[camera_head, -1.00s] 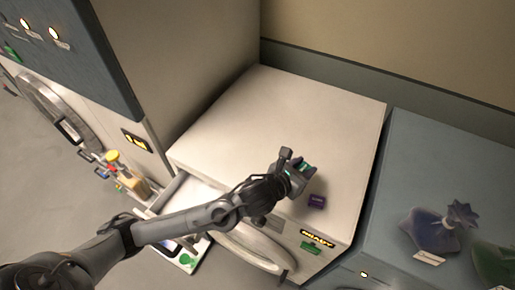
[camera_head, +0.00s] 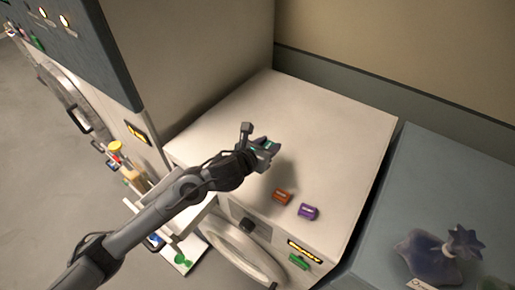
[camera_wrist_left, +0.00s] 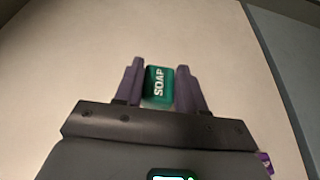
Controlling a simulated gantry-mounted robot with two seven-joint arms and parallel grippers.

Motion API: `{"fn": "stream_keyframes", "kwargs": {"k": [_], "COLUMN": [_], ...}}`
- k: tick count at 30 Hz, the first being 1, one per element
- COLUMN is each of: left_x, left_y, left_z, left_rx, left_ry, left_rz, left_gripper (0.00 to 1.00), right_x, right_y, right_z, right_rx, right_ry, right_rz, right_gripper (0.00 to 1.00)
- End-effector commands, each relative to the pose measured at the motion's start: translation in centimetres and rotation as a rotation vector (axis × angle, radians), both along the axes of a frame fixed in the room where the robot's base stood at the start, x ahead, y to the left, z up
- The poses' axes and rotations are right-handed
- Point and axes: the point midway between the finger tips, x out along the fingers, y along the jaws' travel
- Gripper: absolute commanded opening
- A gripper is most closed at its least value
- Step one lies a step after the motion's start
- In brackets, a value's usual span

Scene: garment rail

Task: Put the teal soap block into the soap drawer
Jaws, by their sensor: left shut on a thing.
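The teal soap block (camera_wrist_left: 158,87), marked "SOAP", sits between the purple-grey fingers of my left gripper (camera_wrist_left: 159,88) in the left wrist view. My left gripper (camera_head: 268,148) is shut on it and holds it over the white machine top in the head view, behind the orange and purple blocks. The soap drawer (camera_head: 199,211) appears as a pale pulled-out tray at the white machine's front left, partly hidden by my left arm. My right gripper is not in view.
An orange block (camera_head: 282,197) and a purple block (camera_head: 308,211) lie near the front edge of the white machine top (camera_head: 325,125). A round door (camera_head: 240,250) is below. Bottles (camera_head: 118,155) stand at left.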

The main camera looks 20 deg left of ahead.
Motion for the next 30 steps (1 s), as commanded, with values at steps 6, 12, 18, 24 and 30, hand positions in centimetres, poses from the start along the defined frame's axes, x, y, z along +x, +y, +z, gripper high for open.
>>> {"fn": "stream_keyframes", "kwargs": {"k": [6, 12, 18, 24, 30], "left_x": [2.1, 2.9, 2.9, 2.9, 3.0], "left_y": [3.2, 4.4, 4.5, 4.5, 4.5], "left_z": [-2.1, -3.1, -4.5, -6.7, -7.2], "left_rx": [-0.001, -0.001, -0.002, -0.001, 0.000], "left_ry": [0.002, 0.000, 0.002, 0.001, -0.003], "left_rz": [0.002, -0.001, -0.001, -0.001, 0.000], "left_gripper": [0.11, 0.11, 0.11, 0.11, 0.11], "right_x": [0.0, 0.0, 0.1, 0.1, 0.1], "right_y": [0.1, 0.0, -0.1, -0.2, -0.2], "right_z": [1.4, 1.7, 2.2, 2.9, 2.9], "right_rx": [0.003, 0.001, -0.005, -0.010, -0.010], "right_ry": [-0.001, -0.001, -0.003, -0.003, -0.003], "right_rz": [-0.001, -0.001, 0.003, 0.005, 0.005], "right_gripper": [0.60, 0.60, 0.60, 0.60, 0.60]}}
